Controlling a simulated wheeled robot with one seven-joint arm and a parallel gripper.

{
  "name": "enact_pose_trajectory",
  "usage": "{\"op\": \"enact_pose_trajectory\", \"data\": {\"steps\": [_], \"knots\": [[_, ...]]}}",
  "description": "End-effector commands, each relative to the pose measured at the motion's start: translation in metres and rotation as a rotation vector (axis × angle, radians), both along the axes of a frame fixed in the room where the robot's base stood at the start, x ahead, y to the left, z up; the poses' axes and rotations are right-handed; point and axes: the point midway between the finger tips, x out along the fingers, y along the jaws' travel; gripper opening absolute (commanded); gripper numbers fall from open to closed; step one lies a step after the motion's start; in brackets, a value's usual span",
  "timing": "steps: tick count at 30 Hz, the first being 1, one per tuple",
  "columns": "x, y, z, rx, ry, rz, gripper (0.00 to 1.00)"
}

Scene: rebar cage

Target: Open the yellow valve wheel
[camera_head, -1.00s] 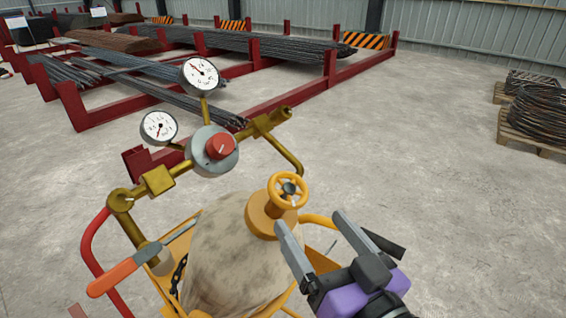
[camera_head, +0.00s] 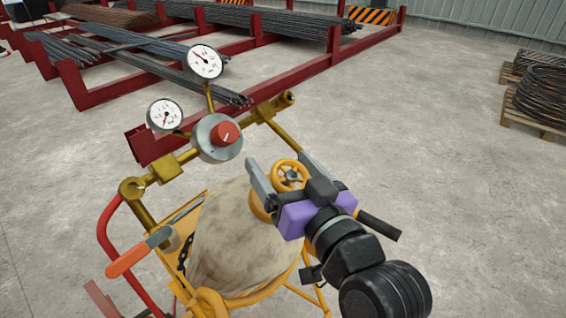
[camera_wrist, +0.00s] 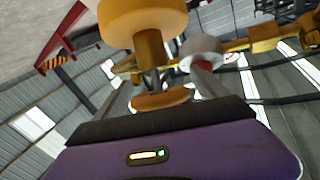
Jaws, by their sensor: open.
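The yellow valve wheel (camera_head: 291,172) sits on top of a beige, stained gas cylinder (camera_head: 225,240) in a yellow cart. My gripper (camera_head: 278,162) is open, with one finger on each side of the wheel in the head view. In the wrist view, the wheel (camera_wrist: 160,101) lies between the fingers, close to the purple palm. The stem (camera_wrist: 148,48) and wide yellow collar (camera_wrist: 140,14) show beyond it. I cannot tell whether either finger touches the wheel. My gripper hides part of the wheel and collar in the head view.
A brass regulator with a red knob (camera_head: 225,132) and two white gauges (camera_head: 205,61) stands just left of the wheel. An orange-handled torch (camera_head: 130,260) hangs at left. Red rebar racks (camera_head: 160,144) lie behind.

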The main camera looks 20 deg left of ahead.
Motion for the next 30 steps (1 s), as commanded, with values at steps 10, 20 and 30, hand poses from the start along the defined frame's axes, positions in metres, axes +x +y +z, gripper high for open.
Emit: {"op": "enact_pose_trajectory", "data": {"steps": [10, 20, 30], "knots": [[0.0, -0.0002, -0.0003, 0.0, 0.0, 0.0, 0.53], [0.0002, -0.0004, -0.0014, -0.001, -0.004, 0.006, 0.2], [-0.0008, 0.0004, -0.0063, -0.022, -0.068, 0.137, 0.2]]}}
